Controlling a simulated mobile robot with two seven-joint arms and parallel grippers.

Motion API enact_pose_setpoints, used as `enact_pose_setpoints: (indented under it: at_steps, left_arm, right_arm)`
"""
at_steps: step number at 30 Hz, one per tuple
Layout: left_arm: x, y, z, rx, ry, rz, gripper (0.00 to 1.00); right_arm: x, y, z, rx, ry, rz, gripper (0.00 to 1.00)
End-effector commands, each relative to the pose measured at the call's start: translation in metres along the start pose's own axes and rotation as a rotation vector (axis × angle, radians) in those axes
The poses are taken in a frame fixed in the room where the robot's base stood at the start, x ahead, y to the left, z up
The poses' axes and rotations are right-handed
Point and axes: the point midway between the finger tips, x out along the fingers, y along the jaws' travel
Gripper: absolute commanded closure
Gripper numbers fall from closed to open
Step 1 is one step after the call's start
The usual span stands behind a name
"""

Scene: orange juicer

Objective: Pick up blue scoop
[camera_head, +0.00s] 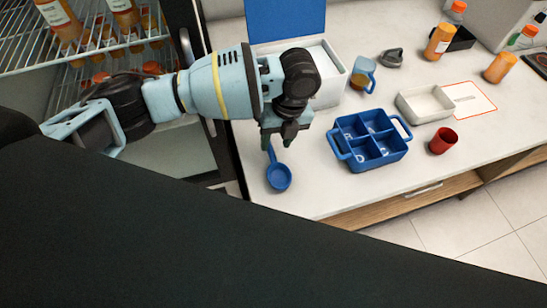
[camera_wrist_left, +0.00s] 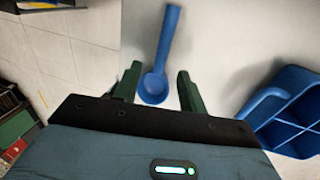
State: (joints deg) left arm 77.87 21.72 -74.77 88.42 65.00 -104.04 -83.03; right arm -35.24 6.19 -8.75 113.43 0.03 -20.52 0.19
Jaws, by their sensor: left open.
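The blue scoop (camera_head: 279,177) lies on the white counter near its front left edge, with its round bowl toward the front edge. In the left wrist view the scoop (camera_wrist_left: 154,87) shows its bowl between and just beyond the fingertips, with its handle pointing up and away. My left gripper (camera_head: 277,142) is above the scoop's handle, which it partly hides in the head view. In the left wrist view the left gripper's green fingers (camera_wrist_left: 155,88) are apart with nothing held. My right gripper is not in view.
A blue divided basket (camera_head: 341,142) stands right of the scoop. A red cup (camera_head: 443,141), a white tray (camera_head: 424,104) and a jug (camera_head: 363,74) are farther right and back. An open white box (camera_head: 327,76) stands behind the gripper. The fridge shelves (camera_head: 100,45) are at left.

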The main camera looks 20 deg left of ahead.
Motion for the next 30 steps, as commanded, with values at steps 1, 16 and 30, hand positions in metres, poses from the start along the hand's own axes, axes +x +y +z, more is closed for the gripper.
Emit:
enact_pose_setpoints:
  at_steps: [1,16,30]
  left_arm:
    - [0.001,0.0,0.0,0.0,0.0,0.0,0.59]
    - [0.051,-0.001,0.003,0.0,0.0,0.0,0.59]
    - [0.051,-0.001,0.003,0.0,0.0,-0.001,0.94]
  right_arm:
    - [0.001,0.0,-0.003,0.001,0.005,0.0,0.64]
    - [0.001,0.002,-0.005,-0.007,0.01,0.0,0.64]
    - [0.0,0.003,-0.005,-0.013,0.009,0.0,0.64]
